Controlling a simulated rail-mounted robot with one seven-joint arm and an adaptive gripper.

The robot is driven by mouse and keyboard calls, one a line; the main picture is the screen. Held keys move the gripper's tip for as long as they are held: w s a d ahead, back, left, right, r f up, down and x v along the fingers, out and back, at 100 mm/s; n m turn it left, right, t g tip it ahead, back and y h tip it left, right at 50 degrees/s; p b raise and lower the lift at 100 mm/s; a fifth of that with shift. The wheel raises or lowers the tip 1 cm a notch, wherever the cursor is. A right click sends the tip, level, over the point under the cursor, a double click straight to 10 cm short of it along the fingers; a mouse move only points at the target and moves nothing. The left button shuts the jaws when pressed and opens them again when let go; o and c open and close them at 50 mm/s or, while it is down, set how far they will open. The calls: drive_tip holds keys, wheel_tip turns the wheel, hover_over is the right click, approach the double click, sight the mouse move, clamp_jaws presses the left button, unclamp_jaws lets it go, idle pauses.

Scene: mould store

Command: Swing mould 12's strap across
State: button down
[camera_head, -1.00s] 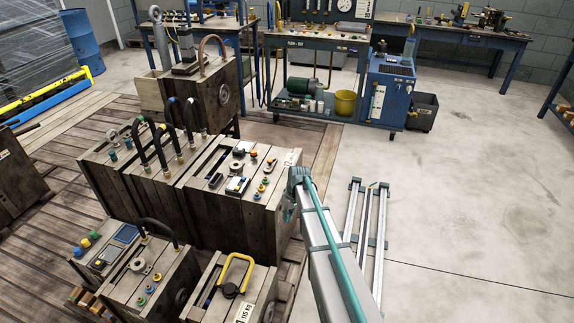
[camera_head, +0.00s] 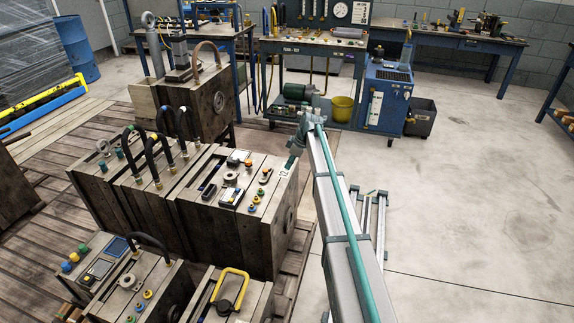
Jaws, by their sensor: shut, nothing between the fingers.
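A wooden-sided mould block (camera_head: 257,228) stands in the middle of the group, with small knobs, dials and dark fittings on top. The plate that read 12 at its far right corner is now covered by my gripper, so I cannot read it. A dark narrow piece (camera_head: 209,191) lies on its top; I cannot tell whether this is the strap. My gripper (camera_head: 289,167) points down at the block's far right top corner. It is shut and looks empty. Its fingertips are small, and I cannot tell whether they touch the block.
Neighbouring blocks carry black hoop handles (camera_head: 153,160). A nearer block has a yellow handle (camera_head: 230,287). Another block (camera_head: 203,95) stands behind. A workbench (camera_head: 312,45), a blue cabinet (camera_head: 386,95) and a dark bin (camera_head: 421,117) stand at the back. The floor (camera_head: 475,190) at right is clear.

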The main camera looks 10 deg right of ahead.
sight(272, 179)
drive_tip(key=x, duration=0.8)
drive_tip(key=shift+f, duration=0.1)
drive_tip(key=shift+w+a+p, duration=0.15)
drive_tip(key=shift+w+a, duration=0.2)
drive_tip(key=shift+a, duration=0.2)
drive_tip(key=shift+w+a+p, duration=0.15)
drive_tip(key=shift+w+a, duration=0.15)
drive_tip(key=shift+a, duration=0.25)
drive_tip(key=shift+w+a, duration=0.3)
drive_tip(key=shift+a, duration=0.35)
drive_tip(key=shift+d, duration=0.15)
